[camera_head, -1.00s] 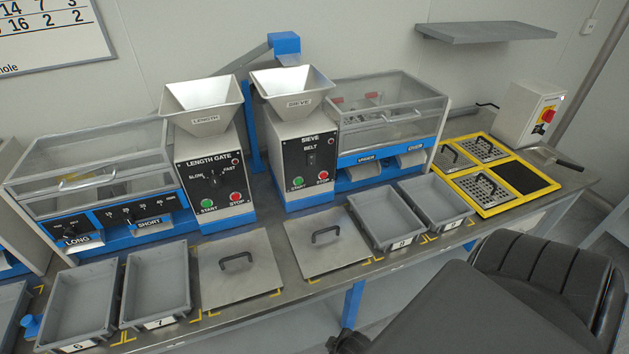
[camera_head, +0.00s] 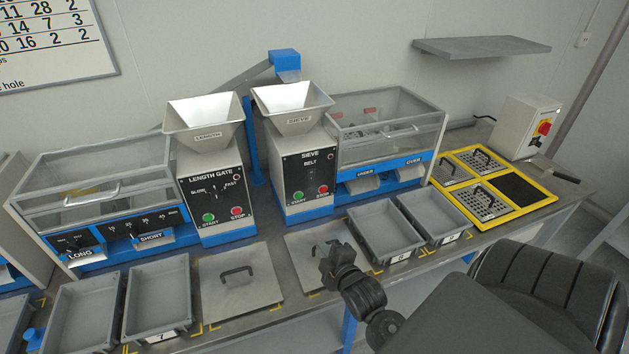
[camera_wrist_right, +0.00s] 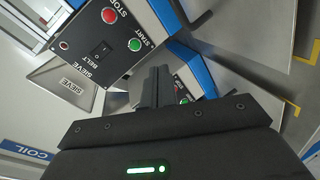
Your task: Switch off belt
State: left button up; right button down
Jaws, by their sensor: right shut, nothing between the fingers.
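The SIEVE machine (camera_head: 290,160) stands in the middle of the bench with a dark front panel. The small black BELT switch (camera_head: 312,170) sits high on that panel, above a green START button (camera_head: 298,196) and a red STOP button (camera_head: 323,189). The BELT switch (camera_wrist_right: 101,49) also shows, rotated, in the right wrist view, but its position is too small to tell. My right gripper (camera_head: 330,250) is shut and empty, in front of and below the panel, apart from the switch. Its fingers (camera_wrist_right: 158,86) show in the wrist view. My left gripper is out of view.
The LENGTH GATE machine (camera_head: 208,190) stands just left. Metal hoppers top both machines. A handled metal plate (camera_head: 300,258) lies below my right gripper, with grey trays (camera_head: 385,237) right of it. A red-knobbed switch box (camera_head: 527,125) stands far right.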

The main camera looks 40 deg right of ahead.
aim_at(310, 173)
jog(key=w+d+r+n+t+h, duration=0.2)
jog(key=d+r+n+t, duration=0.1)
jog(key=r, duration=0.4)
jog(key=shift+d+r+n+t+h, duration=0.3)
jog(key=shift+d+t+h, duration=0.15)
jog(key=shift+d, duration=0.45)
jog(key=shift+w, duration=0.1)
jog(key=p+x, duration=0.3)
jog(key=x, duration=0.9)
jog(key=shift+w+d, duration=0.1)
jog(key=shift+w, duration=0.25)
jog(key=shift+w+d, duration=0.2)
jog(key=shift+w, duration=0.4)
